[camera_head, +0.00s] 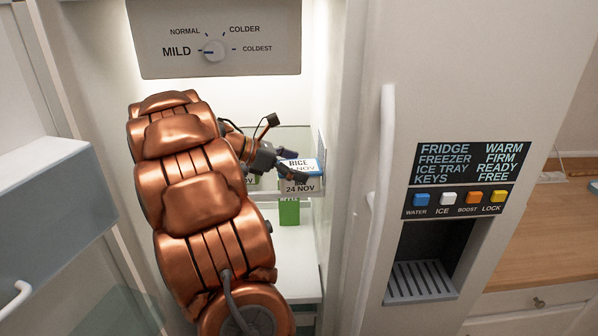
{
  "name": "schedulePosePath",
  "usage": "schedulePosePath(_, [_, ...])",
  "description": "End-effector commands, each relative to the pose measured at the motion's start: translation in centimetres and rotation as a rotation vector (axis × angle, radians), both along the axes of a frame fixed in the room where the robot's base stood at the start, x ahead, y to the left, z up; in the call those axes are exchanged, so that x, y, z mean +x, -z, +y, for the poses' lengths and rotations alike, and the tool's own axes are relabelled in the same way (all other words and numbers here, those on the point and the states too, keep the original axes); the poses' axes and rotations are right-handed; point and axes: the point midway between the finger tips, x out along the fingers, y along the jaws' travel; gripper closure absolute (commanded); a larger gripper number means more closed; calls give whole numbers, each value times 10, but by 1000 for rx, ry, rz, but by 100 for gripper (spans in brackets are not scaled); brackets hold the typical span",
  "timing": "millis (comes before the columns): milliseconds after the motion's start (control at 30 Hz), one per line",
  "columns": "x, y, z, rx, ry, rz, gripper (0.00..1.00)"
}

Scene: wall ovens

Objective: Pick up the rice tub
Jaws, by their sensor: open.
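The rice tub (306,165) has a white label reading "RICE" and "NOV" and a blue edge. It sits inside the open fridge compartment, near its right wall. A second label reading "24 NOV" (300,188) shows just below; I cannot tell whether it is on the same tub or another one. My gripper (291,167) is open at the tub's left side, with its dark fingers close to the label. I cannot tell whether they touch it. My copper arm hides the left of the shelf.
A green item (289,212) stands below the tub. Another label partly shows left of it, behind my gripper. The fridge's right side, with a white handle (387,150) and dispenser panel (460,180), borders the opening. A temperature dial (214,51) is above.

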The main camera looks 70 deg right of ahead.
Motion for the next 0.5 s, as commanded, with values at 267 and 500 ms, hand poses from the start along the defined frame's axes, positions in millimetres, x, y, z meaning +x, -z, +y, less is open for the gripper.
schedulePosePath(267, [-1, 1, -1, 0, 1, 0, 2])
schedulePosePath(500, [-1, 1, 0, 0, 1, 0, 27])
